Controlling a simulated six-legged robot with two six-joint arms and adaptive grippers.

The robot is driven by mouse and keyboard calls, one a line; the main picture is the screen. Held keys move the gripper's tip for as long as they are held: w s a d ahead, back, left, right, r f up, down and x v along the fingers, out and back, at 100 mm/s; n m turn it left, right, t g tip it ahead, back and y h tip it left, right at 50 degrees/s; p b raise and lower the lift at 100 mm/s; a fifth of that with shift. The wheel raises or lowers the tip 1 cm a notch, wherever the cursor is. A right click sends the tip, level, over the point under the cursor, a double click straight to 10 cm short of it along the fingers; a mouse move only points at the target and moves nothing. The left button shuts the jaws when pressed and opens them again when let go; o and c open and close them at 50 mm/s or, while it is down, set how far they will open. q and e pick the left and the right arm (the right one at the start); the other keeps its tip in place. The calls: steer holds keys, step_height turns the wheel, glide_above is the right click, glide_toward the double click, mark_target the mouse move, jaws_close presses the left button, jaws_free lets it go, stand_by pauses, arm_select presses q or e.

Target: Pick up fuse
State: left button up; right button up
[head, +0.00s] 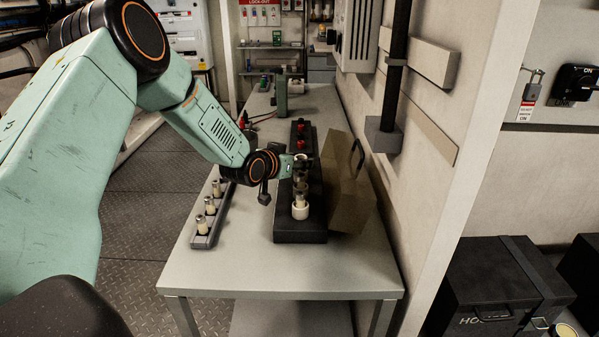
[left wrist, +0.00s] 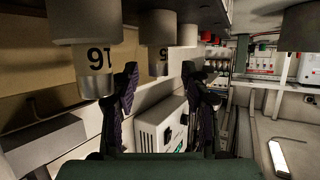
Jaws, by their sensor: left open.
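A pale fuse with a metal cap (head: 300,208) stands upright at the near end of the black holder block (head: 300,231) on the table. My left gripper (head: 299,168) is just behind it over the block, small and partly merged with the metal parts there. The left wrist view is upside down: a numbered fuse (left wrist: 97,70) hangs from the top beside one finger, and another numbered fuse (left wrist: 158,62) shows in line with the gap. The open fingers of the left gripper (left wrist: 166,110) hold nothing that I can see. My right gripper is not in view.
A grey strip (head: 201,241) with several fuses stands at the block's left. A tinted cover (head: 346,190) stands open at its right, close to the wall. Red parts (head: 301,137) sit at the block's far end. The near tabletop (head: 245,275) is clear.

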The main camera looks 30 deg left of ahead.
arm_select(q)
steer(key=shift+x, duration=1.15)
steer(key=shift+s, duration=0.15)
steer(key=shift+s+r, duration=0.15)
steer(key=shift+s, duration=0.05)
steer(key=c, duration=0.3)
steer(key=shift+w+d, duration=0.1)
steer(key=shift+w, duration=0.15)
steer(key=c, duration=0.5)
steer(key=shift+s, duration=0.15)
jaws_close()
